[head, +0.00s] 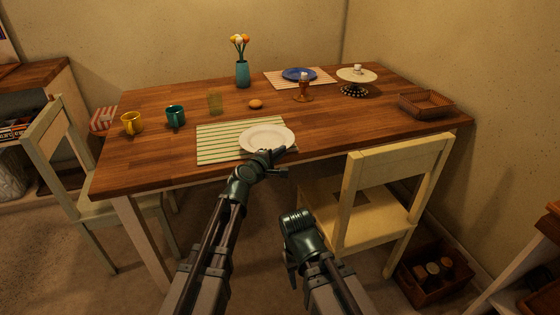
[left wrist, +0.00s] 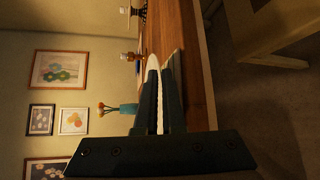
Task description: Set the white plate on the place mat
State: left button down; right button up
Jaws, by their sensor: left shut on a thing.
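The white plate (head: 267,137) is at the right part of the green-striped place mat (head: 220,143), near the table's front edge. It looks level, low over or on the mat; I cannot tell whether it touches. My left gripper (head: 274,156) is shut on the plate's near rim. In the left wrist view the plate (left wrist: 153,85) shows edge-on between the two fingers (left wrist: 160,105). My right gripper (head: 296,225) is below and in front of the table edge, away from the plate; its fingers cannot be made out.
A blue plate (head: 299,74) lies behind. A chair (head: 385,200) stands at front right.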

pick_arm(q)
jog(key=shift+f+b, duration=0.85)
jog(key=shift+f, duration=0.4)
pick_arm(e)
jog(key=shift+f, duration=1.25)
pick_arm(q)
jog(key=shift+f, duration=0.2)
jog(key=c, duration=1)
grip_release()
jog(key=shift+r, duration=0.1)
pick_arm(e)
jog(key=shift+f, duration=0.1)
pick_arm(q)
jog(key=p+v, duration=0.2)
jog(key=v, duration=1)
jog(key=shift+r, duration=0.2)
pick_arm(e)
notch_tip(320, 180, up, 3)
jog(key=shift+f, duration=0.15)
